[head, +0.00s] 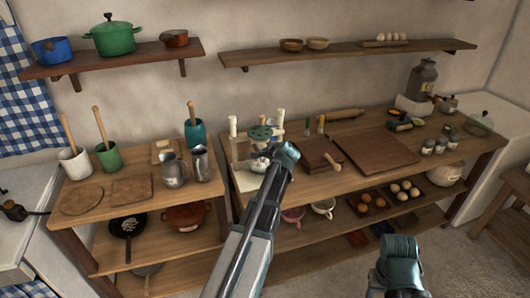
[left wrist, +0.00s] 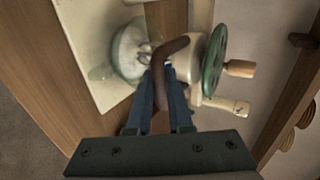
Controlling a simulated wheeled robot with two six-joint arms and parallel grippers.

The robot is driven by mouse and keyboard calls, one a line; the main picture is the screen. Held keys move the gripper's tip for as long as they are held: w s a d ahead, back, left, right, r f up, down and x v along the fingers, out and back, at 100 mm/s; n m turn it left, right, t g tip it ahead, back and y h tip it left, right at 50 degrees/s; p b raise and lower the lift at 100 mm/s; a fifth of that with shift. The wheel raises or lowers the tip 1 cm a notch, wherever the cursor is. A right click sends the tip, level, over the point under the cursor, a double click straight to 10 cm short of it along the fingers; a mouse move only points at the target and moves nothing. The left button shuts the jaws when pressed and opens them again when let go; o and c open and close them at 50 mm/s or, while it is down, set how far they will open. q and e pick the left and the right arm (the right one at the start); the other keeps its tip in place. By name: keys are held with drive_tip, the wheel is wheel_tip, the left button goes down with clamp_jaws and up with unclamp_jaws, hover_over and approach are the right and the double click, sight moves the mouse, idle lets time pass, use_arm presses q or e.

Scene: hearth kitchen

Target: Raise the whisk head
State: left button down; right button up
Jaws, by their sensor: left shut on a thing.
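The whisk stand shows in the head view between cream posts (head: 233,126) on the wooden worktable, with a green wheel (head: 260,132). In the left wrist view its green wheel (left wrist: 214,58) has a wooden knob (left wrist: 240,68). A dark brown curved handle (left wrist: 171,48) runs between the blue fingers of my left gripper (left wrist: 166,74), which is shut on it. A pale bowl (left wrist: 128,50) with some whisk wire stands close by on a cream base (left wrist: 92,35). In the head view my left wrist covers part of the stand.
A wooden board (head: 374,156) and a smaller board (head: 318,152) lie right of the stand. Metal jugs (head: 173,171) stand to its left. A rolling pin (head: 334,115) lies behind. A shelf below holds a red pot (head: 186,216) and trays of eggs (head: 404,188).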

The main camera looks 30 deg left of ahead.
use_arm(q)
drive_tip(key=shift+r+p, duration=2)
drive_tip(key=shift+r, duration=0.15)
drive_tip(key=c, duration=0.7)
unclamp_jaws()
drive_tip(key=shift+f, duration=0.2)
drive_tip(key=shift+d+r, duration=0.1)
drive_tip(key=shift+d, duration=0.05)
drive_tip(key=p+v, duration=0.3)
drive_tip(key=v, duration=0.3)
drive_tip(key=shift+s+d+r+p, duration=0.2)
drive_tip(key=shift+s+r+p, duration=0.05)
drive_tip(key=shift+s+p, duration=0.05)
